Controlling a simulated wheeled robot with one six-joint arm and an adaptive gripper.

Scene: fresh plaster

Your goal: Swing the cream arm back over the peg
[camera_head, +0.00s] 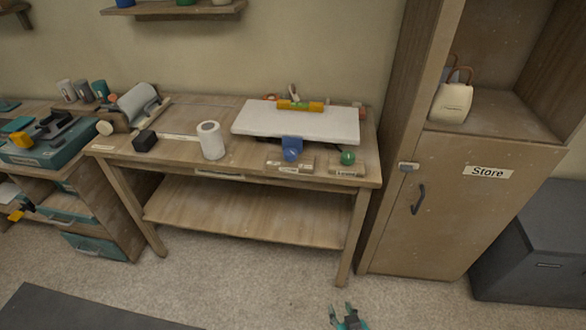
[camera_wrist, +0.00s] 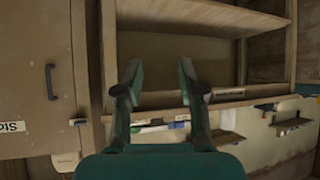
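A small pale fitting (camera_head: 408,166), which looks like the cream arm, sits at the upper left edge of the Store cupboard door (camera_head: 465,225). It also shows in the wrist view (camera_wrist: 78,121), where the picture is upside down. It is too small to tell the peg apart or how the arm lies to it. The door looks shut, and its dark handle (camera_head: 418,199) is just below. My gripper (camera_head: 345,312) is low at the bottom of the head view, well away from the fitting. In the wrist view my gripper (camera_wrist: 160,77) is open and empty.
A wooden table (camera_head: 250,205) stands left of the cupboard, holding a white slab (camera_head: 295,122), a paper roll (camera_head: 210,140) and blue and green knobs. A cream bag (camera_head: 452,102) stands in the cupboard's open upper part. A dark grey chest (camera_head: 540,245) is at right.

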